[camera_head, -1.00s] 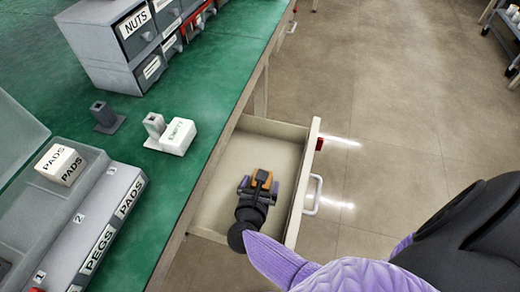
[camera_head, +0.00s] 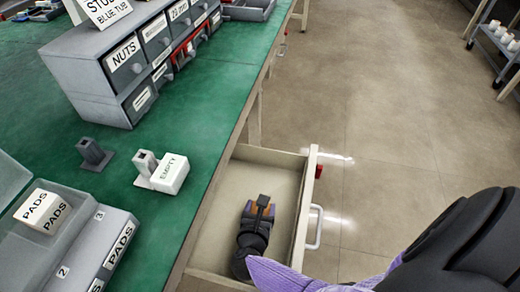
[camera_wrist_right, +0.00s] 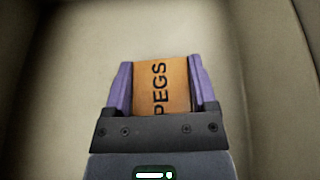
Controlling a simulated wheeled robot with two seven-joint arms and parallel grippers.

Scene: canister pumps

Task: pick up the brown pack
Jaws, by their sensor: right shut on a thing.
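The brown pack (camera_wrist_right: 162,85), marked PEGS, sits between the two purple fingers of my right gripper (camera_wrist_right: 160,84) in the right wrist view. The fingers are shut on its two sides. In the head view my right gripper (camera_head: 259,207) is inside the open drawer (camera_head: 222,222), pointing away from me. The gripper hides most of the pack there; only orange-brown bits show beside it. I cannot tell whether the pack touches the drawer floor. My left gripper is not in view.
The drawer walls surround my gripper, with a white handle (camera_head: 316,228) on its front. The green bench (camera_head: 200,125) lies to the left, holding a NUTS drawer cabinet (camera_head: 120,75), a white EMPTY box (camera_head: 170,174) and a PADS box (camera_head: 42,211). Open floor (camera_head: 400,110) lies right.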

